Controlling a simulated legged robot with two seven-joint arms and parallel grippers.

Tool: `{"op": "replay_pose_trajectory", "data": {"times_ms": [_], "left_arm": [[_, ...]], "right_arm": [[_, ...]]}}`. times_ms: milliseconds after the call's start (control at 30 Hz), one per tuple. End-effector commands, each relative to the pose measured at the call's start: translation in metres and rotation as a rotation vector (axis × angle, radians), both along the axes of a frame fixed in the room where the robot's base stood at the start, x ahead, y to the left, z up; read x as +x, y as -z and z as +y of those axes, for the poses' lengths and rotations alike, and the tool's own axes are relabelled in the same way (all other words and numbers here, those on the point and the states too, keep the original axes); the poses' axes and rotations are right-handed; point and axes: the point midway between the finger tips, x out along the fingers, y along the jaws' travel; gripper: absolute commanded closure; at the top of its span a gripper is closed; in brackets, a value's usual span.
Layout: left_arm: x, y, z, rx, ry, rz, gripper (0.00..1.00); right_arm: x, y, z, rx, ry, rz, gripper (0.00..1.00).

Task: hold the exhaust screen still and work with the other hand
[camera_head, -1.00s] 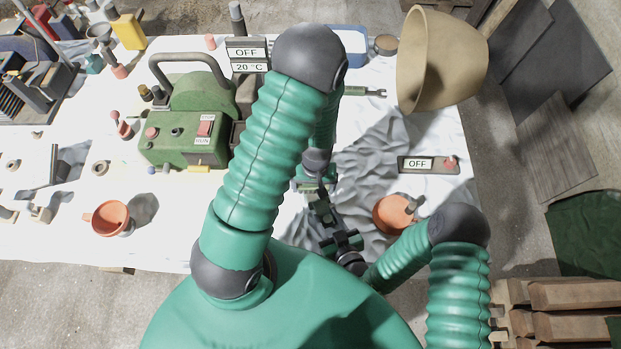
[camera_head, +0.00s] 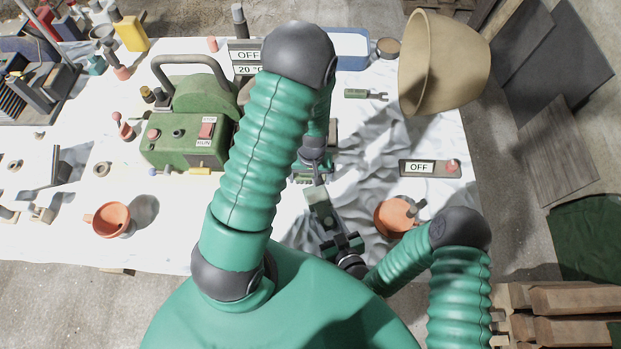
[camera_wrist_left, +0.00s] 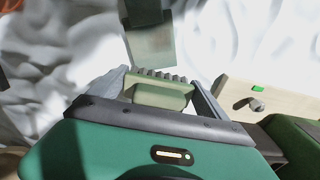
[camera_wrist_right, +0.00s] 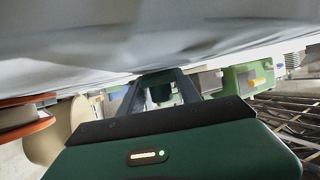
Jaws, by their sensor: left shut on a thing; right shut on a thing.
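A flat grey-green panel (camera_head: 319,203), which I take to be the exhaust screen, stands out from my right gripper (camera_head: 338,238), which is shut on it near the table's front edge. Its face also shows in the left wrist view (camera_wrist_left: 152,46), with a darker far part. My left gripper (camera_head: 308,172) is just above it in the head view, partly hidden by its arm. It is shut on a pale green block (camera_wrist_left: 160,95) with a row of dark teeth, like a brush. The teeth face the panel's edge; I cannot tell if they touch. The right wrist view shows my right fingers (camera_wrist_right: 160,84) around something dark.
A green machine (camera_head: 185,140) with a STOP/RUN switch stands on the white-covered table to the left. An OFF box (camera_head: 430,168), an orange pot (camera_head: 392,216), a green wrench (camera_head: 366,95) and a large tan bowl (camera_head: 455,62) are on the right.

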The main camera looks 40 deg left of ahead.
Motion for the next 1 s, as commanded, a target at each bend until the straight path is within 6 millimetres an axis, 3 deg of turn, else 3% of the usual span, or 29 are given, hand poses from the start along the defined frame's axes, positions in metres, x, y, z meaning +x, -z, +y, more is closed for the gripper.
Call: {"op": "replay_pose_trajectory", "data": {"times_ms": [500,1000], "left_arm": [[0.0,-0.058,-0.001,0.0,0.001,-0.001,0.45],[0.0,-0.059,-0.001,-0.001,0.0,-0.001,0.45]], "right_arm": [[0.0,0.001,-0.001,-0.004,0.0,0.003,1.0],[0.0,0.001,-0.001,-0.005,0.001,0.003,1.0]]}}
